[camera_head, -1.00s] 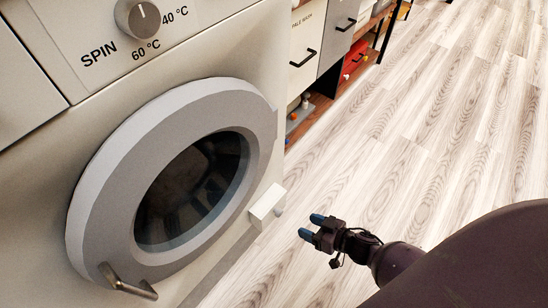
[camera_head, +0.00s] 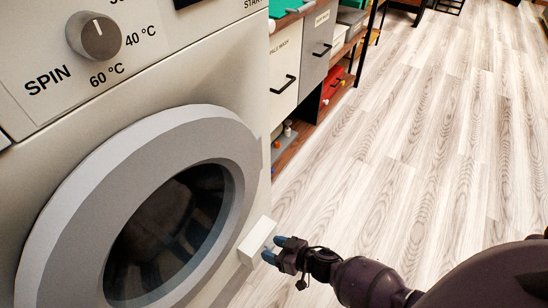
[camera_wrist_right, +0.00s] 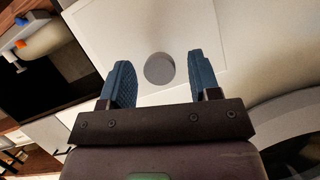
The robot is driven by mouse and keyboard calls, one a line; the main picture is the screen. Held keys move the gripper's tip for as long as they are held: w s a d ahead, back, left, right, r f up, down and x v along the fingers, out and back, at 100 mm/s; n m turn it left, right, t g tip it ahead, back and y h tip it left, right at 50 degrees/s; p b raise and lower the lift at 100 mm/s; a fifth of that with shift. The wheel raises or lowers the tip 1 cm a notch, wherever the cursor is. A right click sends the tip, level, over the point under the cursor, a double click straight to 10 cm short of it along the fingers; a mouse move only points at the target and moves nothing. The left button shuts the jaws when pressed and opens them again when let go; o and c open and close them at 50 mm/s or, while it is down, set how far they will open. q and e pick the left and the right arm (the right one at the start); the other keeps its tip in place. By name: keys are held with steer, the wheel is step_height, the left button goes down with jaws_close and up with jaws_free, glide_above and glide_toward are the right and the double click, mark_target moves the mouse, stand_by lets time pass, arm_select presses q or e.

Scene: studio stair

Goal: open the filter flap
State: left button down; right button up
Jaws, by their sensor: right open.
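The filter flap (camera_head: 257,238) is a small white panel low on the right of the washing machine's front, beside the round door. In the right wrist view the flap (camera_wrist_right: 110,30) is a pale square with a round grey knob (camera_wrist_right: 159,69) on it. It looks closed. My right gripper (camera_head: 274,249) is open, its blue fingers pointing at the flap from close in front. In the wrist view the knob appears between the fingertips (camera_wrist_right: 158,72); I cannot tell whether they touch it. In the head view the fingers hide the knob. My left gripper is not in view.
The washing machine's round door (camera_head: 75,200) with dark glass is shut, left of the flap. The spin dial (camera_head: 95,36) is above. Labelled drawers (camera_head: 286,75) and a low wooden shelf (camera_head: 305,135) stand beyond the machine. The wood floor (camera_head: 420,120) to the right is clear.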

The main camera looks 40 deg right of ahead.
jaws_close()
stand_by(0.3)
steer(key=shift+s+d+f, duration=0.1)
steer(key=shift+s+f, duration=0.05)
steer(key=shift+s, duration=0.2)
steer(key=s+f, duration=0.1)
steer(key=s+d+f, duration=0.1)
steer(key=s+f, duration=0.1)
steer(key=s, duration=0.1)
steer(key=shift+d+f, duration=0.2)
steer(key=shift+d, duration=0.15)
stand_by(0.5)
stand_by(0.4)
